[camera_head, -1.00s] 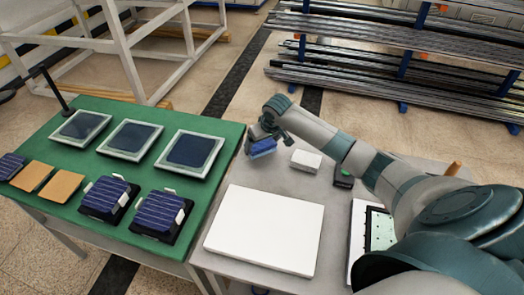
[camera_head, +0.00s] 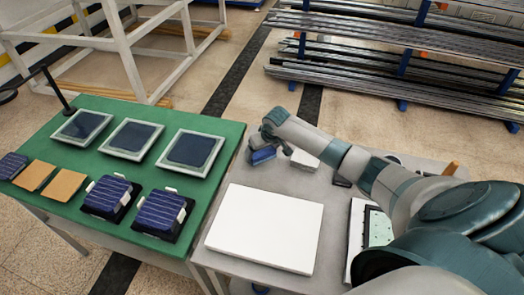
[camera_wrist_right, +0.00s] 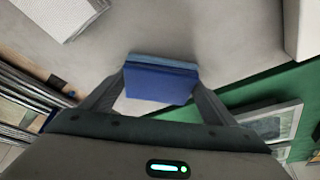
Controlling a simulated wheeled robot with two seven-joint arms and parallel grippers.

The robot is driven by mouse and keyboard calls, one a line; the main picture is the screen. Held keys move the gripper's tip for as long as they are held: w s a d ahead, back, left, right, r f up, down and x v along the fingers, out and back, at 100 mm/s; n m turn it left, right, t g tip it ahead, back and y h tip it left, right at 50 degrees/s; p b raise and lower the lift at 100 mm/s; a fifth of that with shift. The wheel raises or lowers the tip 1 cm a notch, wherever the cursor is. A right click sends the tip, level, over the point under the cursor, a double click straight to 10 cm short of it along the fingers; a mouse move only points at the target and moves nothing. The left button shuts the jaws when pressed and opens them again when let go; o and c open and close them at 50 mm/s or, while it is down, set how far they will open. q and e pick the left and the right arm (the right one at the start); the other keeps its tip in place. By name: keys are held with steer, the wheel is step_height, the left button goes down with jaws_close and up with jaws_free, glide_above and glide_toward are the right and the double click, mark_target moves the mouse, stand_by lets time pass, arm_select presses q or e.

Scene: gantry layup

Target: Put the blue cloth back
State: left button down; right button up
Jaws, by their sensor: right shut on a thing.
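The blue cloth (camera_head: 263,156) is a small folded blue block at the far left of the grey table (camera_head: 222,172), close to the green table's edge. My right gripper (camera_head: 266,143) is shut on it. In the right wrist view the blue cloth (camera_wrist_right: 160,82) sits between the two fingers of my right gripper (camera_wrist_right: 158,92), over the bare grey surface. I cannot tell whether the cloth touches the table. My left gripper is in neither view.
A white block (camera_head: 304,160) stands just right of the gripper. A large white panel (camera_head: 265,228) lies nearer on the grey table. The green table (camera_head: 217,133) at left holds framed panels (camera_head: 190,152), blue cells (camera_head: 160,212) and brown squares (camera_head: 64,185).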

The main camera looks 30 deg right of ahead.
steer(key=o, duration=1)
steer(key=b+v, duration=0.2)
steer(key=v, duration=1)
steer(key=shift+r, duration=0.15)
